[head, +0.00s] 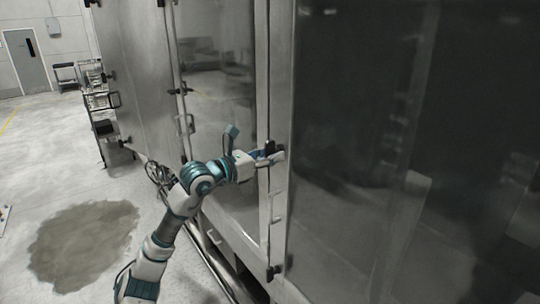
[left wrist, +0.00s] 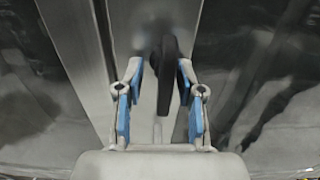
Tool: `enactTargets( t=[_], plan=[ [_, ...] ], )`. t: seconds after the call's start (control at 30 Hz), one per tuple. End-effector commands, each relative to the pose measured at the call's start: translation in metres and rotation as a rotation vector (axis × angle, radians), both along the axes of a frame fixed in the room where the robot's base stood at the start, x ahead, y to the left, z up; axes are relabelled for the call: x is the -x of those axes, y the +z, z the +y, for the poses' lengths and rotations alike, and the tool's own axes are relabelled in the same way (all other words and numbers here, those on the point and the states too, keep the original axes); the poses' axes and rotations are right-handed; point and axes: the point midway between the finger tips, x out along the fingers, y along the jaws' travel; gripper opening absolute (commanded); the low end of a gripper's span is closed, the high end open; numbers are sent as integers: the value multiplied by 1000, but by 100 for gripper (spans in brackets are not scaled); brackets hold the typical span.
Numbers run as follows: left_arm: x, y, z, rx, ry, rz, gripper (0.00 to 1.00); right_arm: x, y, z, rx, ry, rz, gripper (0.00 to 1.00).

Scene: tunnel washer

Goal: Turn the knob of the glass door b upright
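My left gripper (head: 270,153) reaches to the metal frame strip between two glass panels. In the left wrist view the black knob (left wrist: 165,78) is a long lever on this strip, close to upright in the picture with its lower end nearer me. My left gripper (left wrist: 160,72) is open, with its blue-padded fingers on either side of the knob. A gap shows on the left; I cannot tell whether the right finger touches it. The gripper largely hides this knob in the head view. The large dark glass door (head: 355,150) lies right of the strip. My right gripper is out of view.
Another glass panel (head: 220,80) is left of the strip. A second black latch (head: 272,272) sits lower on the frame. A metal cabinet door (head: 137,70) and a rack (head: 97,105) stand further left. The floor at left is open, with a dark patch (head: 82,245).

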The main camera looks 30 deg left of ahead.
Motion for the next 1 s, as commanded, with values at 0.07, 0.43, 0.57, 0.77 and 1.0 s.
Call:
enactTargets(
  t=[0.07, 0.43, 0.57, 0.77, 1.0],
  plan=[
    [1, 2, 0, -1, 0, -4, 38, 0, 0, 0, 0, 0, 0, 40],
    [47, 0, 23, -3, 6, 0, 38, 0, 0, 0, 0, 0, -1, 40],
    [74, -2, 35, -2, 6, 4, 38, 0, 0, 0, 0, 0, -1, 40],
    [95, -3, 45, 3, 3, 5, 38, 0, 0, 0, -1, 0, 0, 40],
    [106, -2, 47, 0, 1, 3, 38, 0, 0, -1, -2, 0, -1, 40]
  ],
)
